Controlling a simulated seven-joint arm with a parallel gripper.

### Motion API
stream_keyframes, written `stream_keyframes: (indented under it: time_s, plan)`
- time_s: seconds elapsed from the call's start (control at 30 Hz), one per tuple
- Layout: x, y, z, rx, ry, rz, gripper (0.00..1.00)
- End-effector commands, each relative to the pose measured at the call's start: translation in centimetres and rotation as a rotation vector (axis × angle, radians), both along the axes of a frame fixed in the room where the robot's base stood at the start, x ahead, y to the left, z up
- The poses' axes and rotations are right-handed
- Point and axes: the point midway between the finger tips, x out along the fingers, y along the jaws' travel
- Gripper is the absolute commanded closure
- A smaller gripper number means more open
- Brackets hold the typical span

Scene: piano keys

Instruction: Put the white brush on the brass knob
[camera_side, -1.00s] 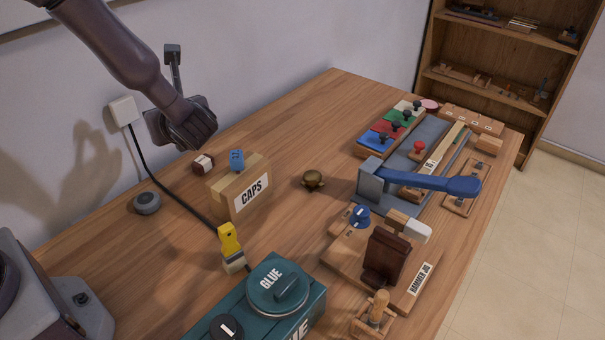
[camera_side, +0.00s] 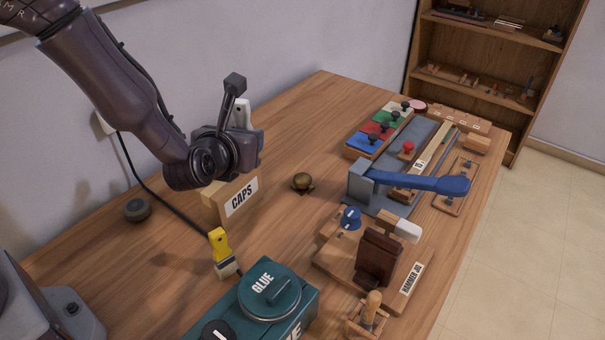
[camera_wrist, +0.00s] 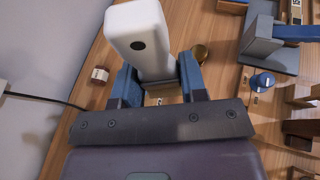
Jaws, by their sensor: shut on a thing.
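My gripper (camera_wrist: 159,80) is shut, with its two blue fingers on either side of the white brush (camera_wrist: 137,32). In the wrist view the brush is a long white block with a dark hole, pointing away from the fingers. In the side view part of the white brush (camera_side: 243,115) shows behind my wrist, raised above the table; its lower part is hidden. The brass knob (camera_side: 302,182) stands on the table to the right of the caps box. It also shows in the wrist view (camera_wrist: 200,53), just right of the brush and partly hidden by a finger.
The caps box (camera_side: 238,196) is below and beside my wrist. A yellow brush (camera_side: 222,252) and a teal glue box (camera_side: 268,297) stand nearer the camera. A blue-handled lever (camera_side: 420,182) and hammer jig (camera_side: 375,262) lie right of the knob. Bare table surrounds the knob.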

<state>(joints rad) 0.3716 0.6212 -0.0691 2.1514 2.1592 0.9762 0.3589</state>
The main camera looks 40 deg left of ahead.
Motion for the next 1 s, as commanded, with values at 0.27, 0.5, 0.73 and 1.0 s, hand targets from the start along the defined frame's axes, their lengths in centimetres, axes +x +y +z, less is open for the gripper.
stream_keyframes:
  time_s: [0.27, 0.5, 0.73, 1.0]
  plan:
    - [5.7, -0.9, -2.8, -0.001, -0.002, 0.004, 0.86]
    - [10.4, -1.7, -6.4, -0.001, 0.002, 0.003, 0.86]
    - [12.7, -2.2, -9.0, 0.0, -0.001, 0.002, 0.86]
    - [13.5, -2.3, -11.8, 0.0, 0.002, 0.003, 0.86]
